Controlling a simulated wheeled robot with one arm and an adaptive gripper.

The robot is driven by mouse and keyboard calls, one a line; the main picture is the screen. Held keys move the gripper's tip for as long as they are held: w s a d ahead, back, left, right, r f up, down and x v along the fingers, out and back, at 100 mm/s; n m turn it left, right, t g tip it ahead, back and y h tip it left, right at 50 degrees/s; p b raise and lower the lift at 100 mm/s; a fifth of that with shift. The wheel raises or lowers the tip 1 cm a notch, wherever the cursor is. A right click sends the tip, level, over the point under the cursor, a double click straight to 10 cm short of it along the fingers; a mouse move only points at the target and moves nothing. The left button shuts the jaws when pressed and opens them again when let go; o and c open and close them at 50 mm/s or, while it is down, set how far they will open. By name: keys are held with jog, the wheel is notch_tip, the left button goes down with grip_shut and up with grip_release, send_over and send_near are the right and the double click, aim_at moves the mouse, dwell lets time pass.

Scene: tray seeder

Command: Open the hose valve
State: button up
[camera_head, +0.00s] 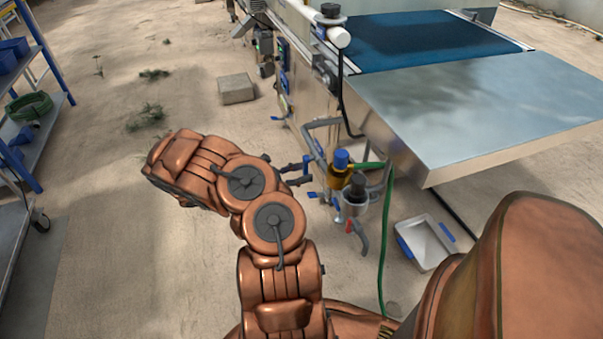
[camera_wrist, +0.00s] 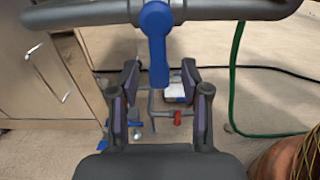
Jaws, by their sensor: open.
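A blue valve lever (camera_wrist: 156,45) hangs down from a grey pipe (camera_wrist: 80,14) across the top of the wrist view. My gripper (camera_wrist: 160,76) is open, and the lever's lower end shows between its fingertips. I cannot tell whether either finger touches the lever. In the head view my gripper (camera_head: 299,173) is small and partly hidden by my arm, beside the machine's grey pipe (camera_head: 318,140). A green hose (camera_head: 384,240) hangs down from the fittings; it also shows at the right of the wrist view (camera_wrist: 233,85).
Filter units with a blue cap (camera_head: 341,157) and a dark cap (camera_head: 358,184) stand right of my gripper. A red handle (camera_head: 360,237) hangs below. A white bin (camera_head: 427,242) lies on the floor. The steel table (camera_head: 490,110) overhangs at right.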

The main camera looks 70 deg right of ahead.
grip_shut()
jog(key=shift+f+b, duration=0.1)
jog(key=shift+b, duration=0.2)
jog(key=w+d+r+m+b, duration=0.3)
jog(key=r+m+b, duration=0.2)
jog(key=m+b, duration=1.3)
jog(key=shift+w+d, duration=0.2)
jog(key=shift+d, duration=0.2)
jog(key=shift+r, duration=0.15)
dwell(0.4)
